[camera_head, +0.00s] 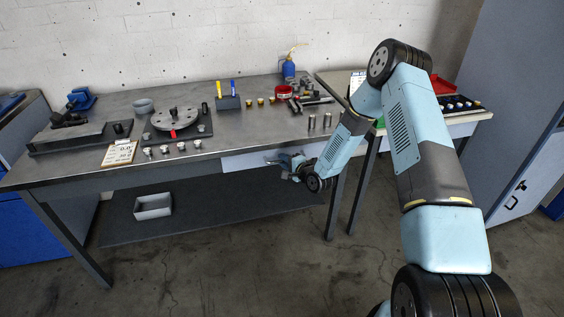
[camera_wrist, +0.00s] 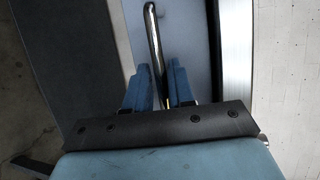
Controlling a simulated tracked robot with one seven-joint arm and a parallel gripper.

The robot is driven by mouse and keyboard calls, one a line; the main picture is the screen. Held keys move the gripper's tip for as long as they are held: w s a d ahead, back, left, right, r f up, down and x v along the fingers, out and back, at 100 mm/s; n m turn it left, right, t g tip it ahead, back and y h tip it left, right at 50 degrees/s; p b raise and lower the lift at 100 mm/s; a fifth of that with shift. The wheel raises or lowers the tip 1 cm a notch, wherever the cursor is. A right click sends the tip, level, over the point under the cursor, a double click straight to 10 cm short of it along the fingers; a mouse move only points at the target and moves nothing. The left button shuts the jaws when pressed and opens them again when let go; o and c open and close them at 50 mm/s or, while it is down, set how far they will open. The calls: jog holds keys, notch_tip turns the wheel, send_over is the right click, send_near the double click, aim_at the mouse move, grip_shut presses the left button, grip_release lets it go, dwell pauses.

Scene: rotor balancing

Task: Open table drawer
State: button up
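The table drawer has a pale front (camera_head: 245,160) just under the top of the metal workbench (camera_head: 130,105); it looks closed. In the wrist view the drawer front (camera_wrist: 195,30) fills the middle, with a shiny metal bar handle (camera_wrist: 153,40) running along it. My gripper (camera_head: 284,161) is at the right part of the drawer front. In the wrist view its two blue fingers (camera_wrist: 160,82) stand on either side of the near part of the handle, with narrow gaps visible. Whether a finger touches the handle is unclear.
On the bench stand a round rotor fixture (camera_head: 176,118), a clipboard (camera_head: 120,152), a blue bottle (camera_head: 289,70) and several small metal parts. A grey bin (camera_head: 153,206) sits on the lower shelf (camera_head: 220,215). A table leg (camera_head: 336,200) stands close right of my gripper.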

grip_shut()
jog(key=shift+s, duration=0.1)
